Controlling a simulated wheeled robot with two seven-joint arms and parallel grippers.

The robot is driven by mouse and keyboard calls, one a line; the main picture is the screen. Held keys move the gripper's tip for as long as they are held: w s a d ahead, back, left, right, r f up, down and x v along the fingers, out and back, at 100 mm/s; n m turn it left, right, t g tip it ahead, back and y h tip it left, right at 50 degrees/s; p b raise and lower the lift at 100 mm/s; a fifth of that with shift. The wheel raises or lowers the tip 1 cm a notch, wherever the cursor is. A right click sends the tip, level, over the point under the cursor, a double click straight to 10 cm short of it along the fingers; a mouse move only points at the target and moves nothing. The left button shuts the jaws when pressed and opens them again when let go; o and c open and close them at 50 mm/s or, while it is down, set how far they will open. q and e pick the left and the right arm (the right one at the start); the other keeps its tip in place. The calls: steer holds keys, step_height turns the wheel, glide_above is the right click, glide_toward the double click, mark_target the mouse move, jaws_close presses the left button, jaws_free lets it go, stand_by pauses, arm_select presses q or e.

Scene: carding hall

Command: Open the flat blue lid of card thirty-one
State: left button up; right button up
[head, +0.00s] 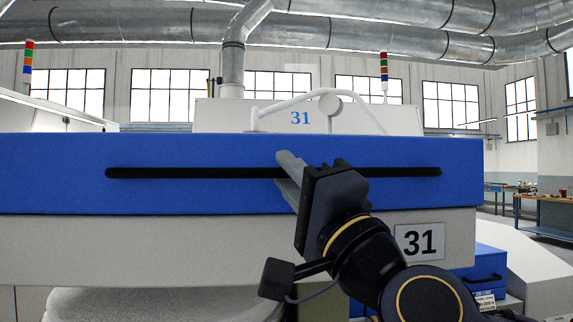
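The flat blue lid (60,172) of card thirty-one spans the view, with its front face towards me. It looks closed on the pale machine body (80,247). A long black bar handle (200,173) runs level across its front. A white plate (419,242) below reads 31. My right gripper (287,177) is at the handle, right of its middle. Its grey fingers overlap the bar in the picture, and their gap is too narrow and covered to tell whether they hold it. My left gripper is not in view.
A white curved frame (330,104) and a panel marked 31 stand behind the lid. A blue case (489,263) sits low at the right. A workbench (545,212) stands far right. Metal ducts run overhead.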

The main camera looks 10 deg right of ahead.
steer(key=shift+w+a+r, duration=0.25)
steer(key=shift+w+a, duration=0.05)
steer(key=shift+w, duration=0.1)
steer(key=shift+d, duration=0.1)
steer(key=shift+c, duration=0.3)
jaws_close()
steer(key=r+p, duration=1)
steer(key=shift+s+r, duration=0.15)
steer(key=shift+s, duration=0.05)
steer(key=w+r+p, duration=0.3)
steer(key=r+p, duration=0.5)
steer(key=r, duration=0.1)
steer(key=shift+r, duration=0.25)
